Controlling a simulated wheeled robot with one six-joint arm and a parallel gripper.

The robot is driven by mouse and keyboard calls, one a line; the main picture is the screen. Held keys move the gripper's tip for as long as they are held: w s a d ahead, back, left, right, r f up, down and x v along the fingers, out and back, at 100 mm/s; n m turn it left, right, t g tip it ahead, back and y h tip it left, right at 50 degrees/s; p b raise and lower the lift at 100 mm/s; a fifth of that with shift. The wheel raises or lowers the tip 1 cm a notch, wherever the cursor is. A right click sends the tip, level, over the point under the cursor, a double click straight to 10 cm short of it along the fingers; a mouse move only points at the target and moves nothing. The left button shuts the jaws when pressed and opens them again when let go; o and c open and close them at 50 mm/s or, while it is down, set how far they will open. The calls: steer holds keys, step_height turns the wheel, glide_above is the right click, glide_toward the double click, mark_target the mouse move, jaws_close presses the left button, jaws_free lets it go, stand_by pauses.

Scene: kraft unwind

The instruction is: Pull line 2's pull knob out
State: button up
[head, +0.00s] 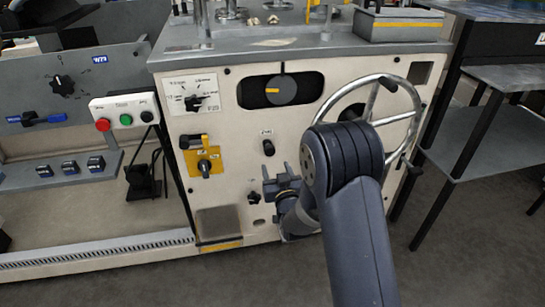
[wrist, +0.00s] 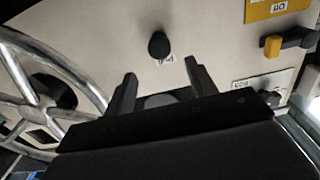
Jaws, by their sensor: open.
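A black round pull knob (head: 268,147) sticks out of the cream machine panel, with a small label on the panel by it. In the wrist view the knob (wrist: 158,45) stands just beyond the fingertips, roughly centred between them. My gripper (head: 277,178) is just below the knob in the head view. In the wrist view my gripper (wrist: 161,77) is open, its two dark fingers apart and nothing between them at the tips. The knob looks clear of both fingers. I cannot read which line the label names.
A chrome handwheel (head: 362,112) stands right of the knob. A yellow-plated switch (head: 203,164) and a selector (head: 194,103) lie left, and a dark slot with a round dial (head: 281,91) above. Another small black knob (head: 254,197) sits below. A side table (head: 490,110) stands right.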

mark_target(270, 151)
steer(key=b+x, duration=0.1)
steer(key=x, duration=0.9)
steer(key=shift+w, duration=0.3)
